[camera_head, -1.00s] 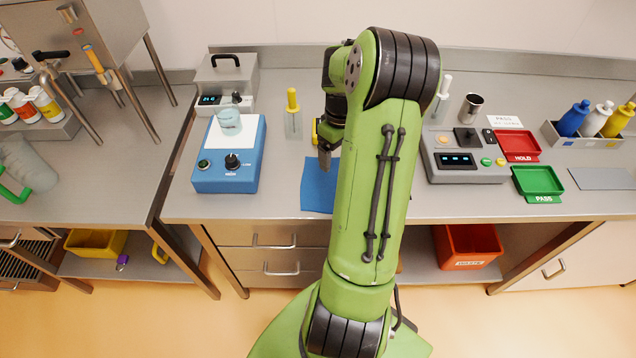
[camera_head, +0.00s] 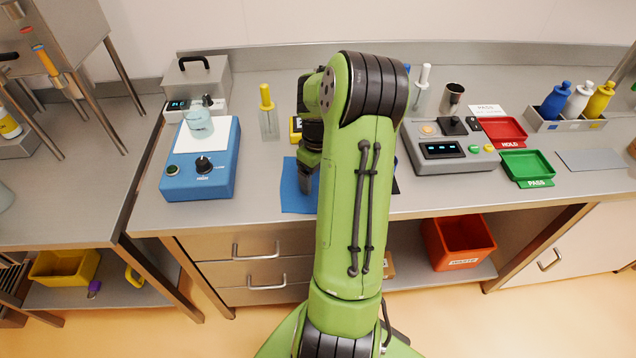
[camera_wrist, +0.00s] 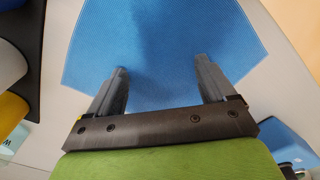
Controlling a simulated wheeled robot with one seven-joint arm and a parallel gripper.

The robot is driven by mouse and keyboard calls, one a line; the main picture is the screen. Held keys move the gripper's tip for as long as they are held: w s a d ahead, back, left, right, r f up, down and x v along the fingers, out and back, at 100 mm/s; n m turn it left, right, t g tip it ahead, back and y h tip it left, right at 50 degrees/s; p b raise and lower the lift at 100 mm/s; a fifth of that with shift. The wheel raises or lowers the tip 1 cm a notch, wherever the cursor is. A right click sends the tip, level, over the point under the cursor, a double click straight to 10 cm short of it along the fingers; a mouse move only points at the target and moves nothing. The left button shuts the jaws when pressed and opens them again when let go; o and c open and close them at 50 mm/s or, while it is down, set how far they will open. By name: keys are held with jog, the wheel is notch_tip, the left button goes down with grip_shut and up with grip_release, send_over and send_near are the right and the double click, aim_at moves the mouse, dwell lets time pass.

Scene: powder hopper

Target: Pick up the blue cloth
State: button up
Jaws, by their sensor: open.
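The blue cloth (camera_head: 291,198) lies flat on the steel bench, partly hidden behind my arm in the head view. In the wrist view the cloth (camera_wrist: 165,35) fills the upper middle, with its textured surface facing me. My gripper (camera_wrist: 160,78) is open, its two grey fingers apart with blue cloth showing between and beyond them. In the head view my gripper (camera_head: 305,188) points down over the cloth's left part. I cannot tell whether the fingertips touch the cloth.
A blue stirrer (camera_head: 205,170) with a beaker (camera_head: 199,125) stands left of the cloth. A yellow-capped bottle (camera_head: 268,115) stands behind it. Right are a grey instrument (camera_head: 450,148), a red tray (camera_head: 503,131) and a green tray (camera_head: 527,165). The bench's front edge is close to the cloth.

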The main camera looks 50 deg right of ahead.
jog(key=shift+s+a+f, duration=0.1)
grip_shut()
dwell(0.7)
dwell(0.3)
notch_tip(320, 180, up, 12)
jog(key=p, duration=1)
